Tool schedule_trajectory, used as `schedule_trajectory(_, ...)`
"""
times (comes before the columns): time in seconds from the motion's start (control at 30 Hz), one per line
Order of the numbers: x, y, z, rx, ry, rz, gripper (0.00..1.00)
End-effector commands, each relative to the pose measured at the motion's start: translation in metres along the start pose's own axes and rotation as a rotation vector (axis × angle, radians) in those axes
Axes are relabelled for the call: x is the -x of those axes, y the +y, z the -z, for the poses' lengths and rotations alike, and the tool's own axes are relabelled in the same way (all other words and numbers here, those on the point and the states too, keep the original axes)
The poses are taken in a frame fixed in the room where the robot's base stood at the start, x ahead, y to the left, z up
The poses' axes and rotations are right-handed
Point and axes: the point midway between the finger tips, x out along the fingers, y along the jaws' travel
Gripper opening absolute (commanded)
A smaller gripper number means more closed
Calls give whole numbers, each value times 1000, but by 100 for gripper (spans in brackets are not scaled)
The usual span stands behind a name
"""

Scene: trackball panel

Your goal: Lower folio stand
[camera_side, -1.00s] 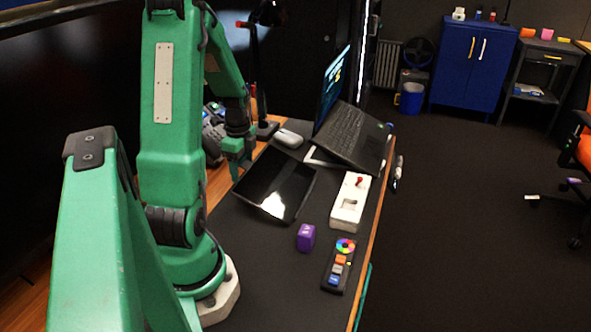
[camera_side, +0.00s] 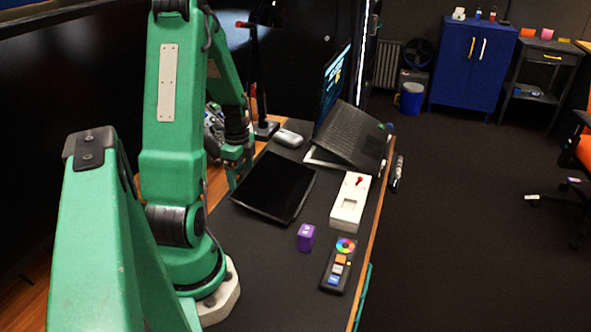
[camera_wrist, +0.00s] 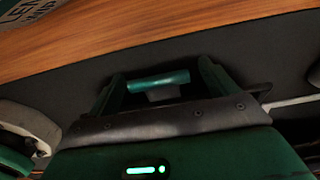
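The folio stand (camera_side: 275,187), a flat black tablet-like panel, lies on the dark desk mat in the side view. It looks nearly flat, its face dark and without glare; its hinge or prop is hidden. My green gripper (camera_side: 235,168) is just beyond its left edge, low over the mat, and I cannot tell whether they touch. In the wrist view my gripper (camera_wrist: 160,84) shows two green finger parts spread apart with a teal bar between them. Whether the tips are parted is unclear. No held object is clearly seen.
An open laptop (camera_side: 346,134) on a riser and a grey mouse (camera_side: 288,138) are behind. Bare mat lies left of the cube.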

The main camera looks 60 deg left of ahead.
Motion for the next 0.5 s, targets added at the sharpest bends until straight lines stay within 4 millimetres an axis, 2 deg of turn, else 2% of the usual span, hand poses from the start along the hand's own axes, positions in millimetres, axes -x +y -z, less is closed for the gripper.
schedule_trajectory(0.33,2,0,-1,3,0,2,87)
schedule_trajectory(0.5,9,-1,-1,3,-1,2,87)
